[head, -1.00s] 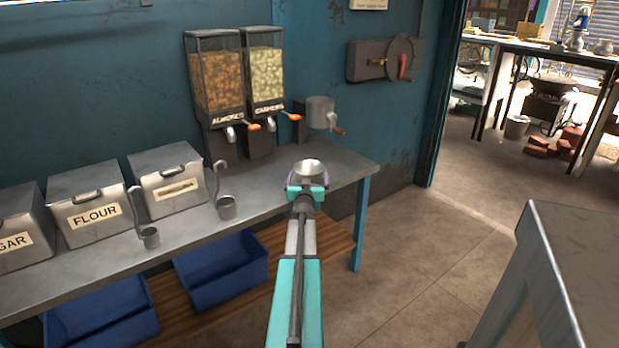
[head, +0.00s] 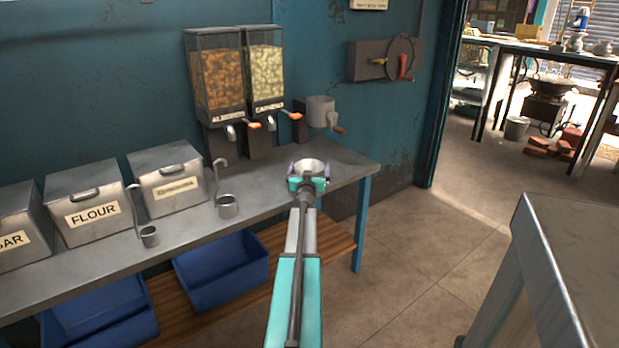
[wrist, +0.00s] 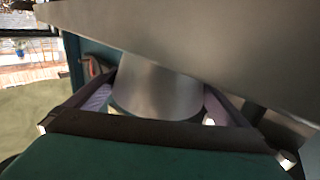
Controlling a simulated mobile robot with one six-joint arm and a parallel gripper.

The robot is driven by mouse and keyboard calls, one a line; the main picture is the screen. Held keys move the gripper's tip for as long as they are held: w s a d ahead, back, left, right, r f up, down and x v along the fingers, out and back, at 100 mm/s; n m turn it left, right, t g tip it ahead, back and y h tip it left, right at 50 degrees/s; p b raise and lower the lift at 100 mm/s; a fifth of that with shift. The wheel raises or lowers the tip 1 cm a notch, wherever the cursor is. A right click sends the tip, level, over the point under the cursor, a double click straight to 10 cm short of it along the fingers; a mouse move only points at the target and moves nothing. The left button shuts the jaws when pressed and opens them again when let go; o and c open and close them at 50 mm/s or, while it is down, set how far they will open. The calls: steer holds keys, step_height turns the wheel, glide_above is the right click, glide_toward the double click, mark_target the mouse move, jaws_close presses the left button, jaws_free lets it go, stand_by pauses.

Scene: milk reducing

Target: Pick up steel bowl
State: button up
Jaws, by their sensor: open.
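The steel bowl (head: 311,167) stands on the grey metal counter near its right end. In the wrist view the bowl's side (wrist: 155,88) sits between the two fingers. My gripper (head: 309,172) is open, with one finger on each side of the bowl. It also shows in the wrist view (wrist: 155,102), where the fingers flank the bowl. My gripper hides the near side of the bowl in the head view. Whether the fingers touch the bowl I cannot tell.
The metal counter (head: 250,195) carries metal bins, including a flour bin (head: 95,205), and two ladles. Almond (head: 217,85) and cashew (head: 266,75) dispensers stand behind. Blue crates (head: 222,268) sit on the shelf below. A metal surface (head: 580,250) is at the right.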

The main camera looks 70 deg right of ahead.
steer(key=shift+s, duration=0.1)
stand_by(0.3)
steer(key=c, duration=0.7)
steer(key=shift+c, duration=0.2)
steer(key=shift+r+p, duration=0.7)
steer(key=shift+r, duration=1.15)
steer(key=s+a+b, duration=0.3)
steer(key=s+b, duration=0.1)
steer(key=shift+a, duration=0.3)
steer(key=shift+s+a+r+p, duration=0.1)
steer(key=shift+s+r+p, duration=0.15)
steer(key=shift+p, duration=0.1)
steer(key=s+a+p, duration=0.6)
steer(key=s, duration=0.1)
steer(key=shift+s+a+r, duration=0.15)
steer(key=shift+s+r, duration=0.2)
steer(key=shift+r, duration=0.05)
